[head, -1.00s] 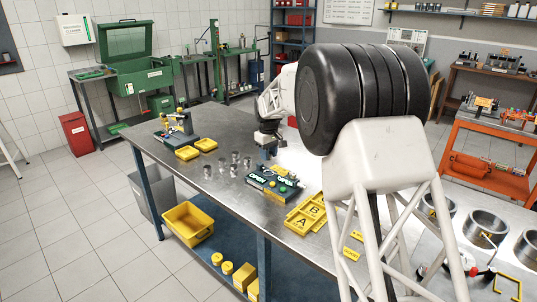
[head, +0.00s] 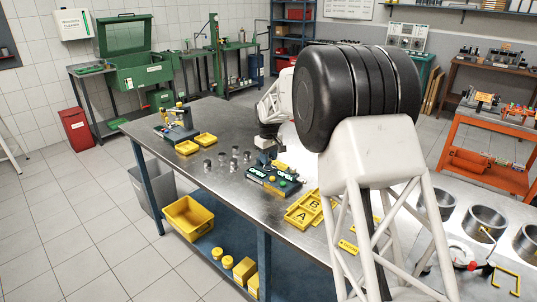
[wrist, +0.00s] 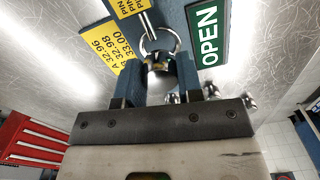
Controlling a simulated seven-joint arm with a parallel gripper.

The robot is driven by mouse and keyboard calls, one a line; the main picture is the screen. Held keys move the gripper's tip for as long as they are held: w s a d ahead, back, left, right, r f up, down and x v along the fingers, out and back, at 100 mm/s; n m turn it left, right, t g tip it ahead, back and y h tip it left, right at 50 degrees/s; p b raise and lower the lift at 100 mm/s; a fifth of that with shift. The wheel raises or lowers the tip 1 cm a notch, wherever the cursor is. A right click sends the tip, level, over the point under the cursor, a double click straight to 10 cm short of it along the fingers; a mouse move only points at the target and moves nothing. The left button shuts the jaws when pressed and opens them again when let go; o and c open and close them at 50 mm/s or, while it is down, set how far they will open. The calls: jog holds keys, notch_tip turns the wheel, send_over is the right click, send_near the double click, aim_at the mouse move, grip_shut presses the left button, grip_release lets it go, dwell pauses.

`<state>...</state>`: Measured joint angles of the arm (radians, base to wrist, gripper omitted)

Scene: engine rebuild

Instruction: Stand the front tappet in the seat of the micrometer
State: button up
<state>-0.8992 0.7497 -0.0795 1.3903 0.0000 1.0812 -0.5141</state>
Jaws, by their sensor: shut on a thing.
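An OPEN sign (wrist: 208,35) and a yellow card with figures (wrist: 105,45) lie beyond the fingertips. A blue-based stand (head: 178,128) is at the bench's far left. I cannot tell which of the two devices is the micrometer. Several metal cylinders (head: 222,158) stand left of my gripper.
Yellow trays (head: 187,147) sit by the blue-based stand. Yellow trays marked A and B (head: 300,216) lie right of the green device. The steel bench (head: 150,128) is bare around the cylinders. Large metal rings (head: 484,218) are at the right.

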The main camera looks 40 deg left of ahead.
jog(key=shift+f, duration=1.1)
jog(key=shift+f, duration=0.1)
jog(key=o, duration=1)
jog(key=shift+r, duration=3.9)
